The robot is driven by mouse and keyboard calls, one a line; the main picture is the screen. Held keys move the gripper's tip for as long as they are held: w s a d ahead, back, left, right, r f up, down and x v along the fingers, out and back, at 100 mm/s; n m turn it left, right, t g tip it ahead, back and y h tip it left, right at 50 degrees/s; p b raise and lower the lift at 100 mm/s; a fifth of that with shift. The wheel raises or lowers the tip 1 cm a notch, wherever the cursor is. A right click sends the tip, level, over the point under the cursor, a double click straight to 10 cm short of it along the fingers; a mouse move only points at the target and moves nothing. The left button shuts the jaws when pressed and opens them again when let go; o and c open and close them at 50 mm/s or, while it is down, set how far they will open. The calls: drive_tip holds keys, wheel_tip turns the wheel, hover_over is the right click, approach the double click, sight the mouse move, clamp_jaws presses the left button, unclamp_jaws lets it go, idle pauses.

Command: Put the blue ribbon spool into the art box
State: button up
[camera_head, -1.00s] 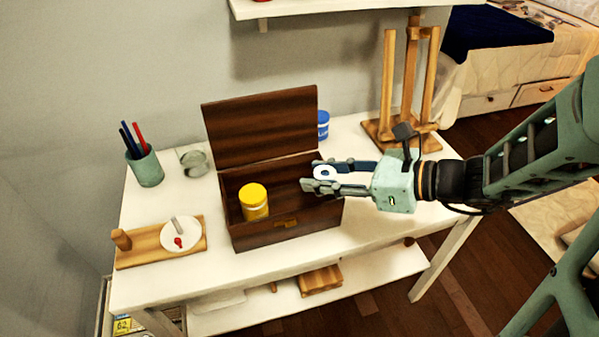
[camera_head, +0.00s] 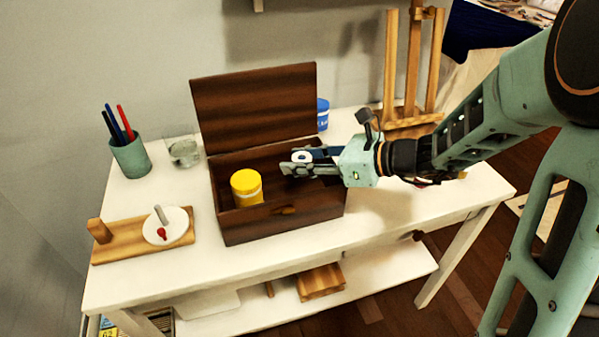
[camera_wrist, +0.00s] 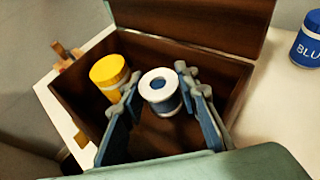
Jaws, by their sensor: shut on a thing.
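The blue ribbon spool (camera_wrist: 161,90) has a white top with a hole and a blue side; in the head view its white end (camera_head: 302,157) shows between my fingers. My gripper (camera_head: 300,162) is shut on the spool and holds it over the right part of the open art box. In the wrist view my gripper's fingers (camera_wrist: 160,95) stand on both sides of the spool. The art box (camera_head: 279,226) is dark brown wood with its lid (camera_head: 255,105) raised at the back. Whether the spool is below the rim is hard to tell.
A yellow jar (camera_head: 246,188) stands in the box's left part. A blue jar (camera_head: 322,114) stands behind the box at right. A pen cup (camera_head: 130,158), glass jar (camera_head: 184,152) and wooden board (camera_head: 125,243) lie left. An easel (camera_head: 408,70) stands at the back right.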

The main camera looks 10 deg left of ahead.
drive_tip(key=shift+f, duration=0.75)
drive_tip(key=shift+s+d+f+b, duration=0.1)
drive_tip(key=shift+s+f+b, duration=0.05)
drive_tip(key=shift+f+b, duration=0.55)
drive_tip(key=o, duration=0.6)
drive_tip(key=shift+s+f, duration=0.1)
drive_tip(key=shift+f, duration=0.05)
drive_tip(key=shift+r+p, duration=0.35)
drive_tip(key=shift+r, duration=0.1)
drive_tip(key=p+v, duration=0.1)
drive_tip(key=v, duration=0.3)
drive_tip(key=p+v, duration=0.1)
drive_tip(key=v, duration=0.3)
drive_tip(key=p+v, duration=0.1)
drive_tip(key=v, duration=0.3)
drive_tip(key=shift+w+r, duration=0.25)
drive_tip(key=shift+r, duration=0.1)
